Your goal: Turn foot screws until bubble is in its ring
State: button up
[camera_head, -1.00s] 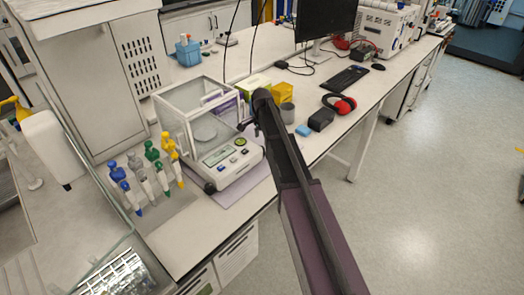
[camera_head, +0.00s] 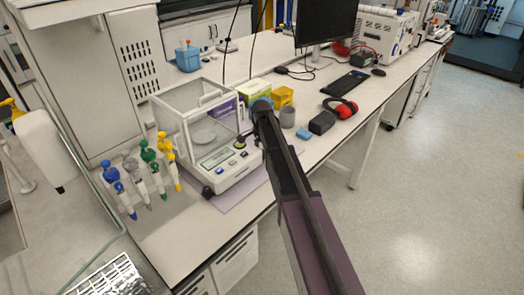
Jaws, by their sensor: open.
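An analytical balance (camera_head: 184,165) with a clear glass draft shield stands on a lilac mat (camera_head: 244,188) on the bench. A small display and buttons are on its sloped front. A dark foot screw (camera_head: 208,192) shows at its front left corner. A small round yellow-green spot (camera_head: 240,143) shows at its right side, perhaps the bubble level; the bubble and ring are too small to make out. My gripper (camera_head: 252,136) is open beside the balance's right side, largely hidden by my dark arm. I cannot tell whether it touches the balance.
Several coloured pipettes (camera_head: 142,172) stand left of the balance. Yellow boxes (camera_head: 282,96), a grey cup (camera_head: 287,117), a blue block (camera_head: 303,133), a black box (camera_head: 322,122) and red earmuffs (camera_head: 342,107) lie to the right. The bench's front edge is close by.

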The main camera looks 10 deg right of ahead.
grip_shut()
jog(key=shift+n, duration=0.4)
jog(key=n, duration=0.3)
jog(key=shift+a+n, duration=0.1)
jog(key=shift+n, duration=1.6)
grip_release()
jog(key=shift+w, duration=0.1)
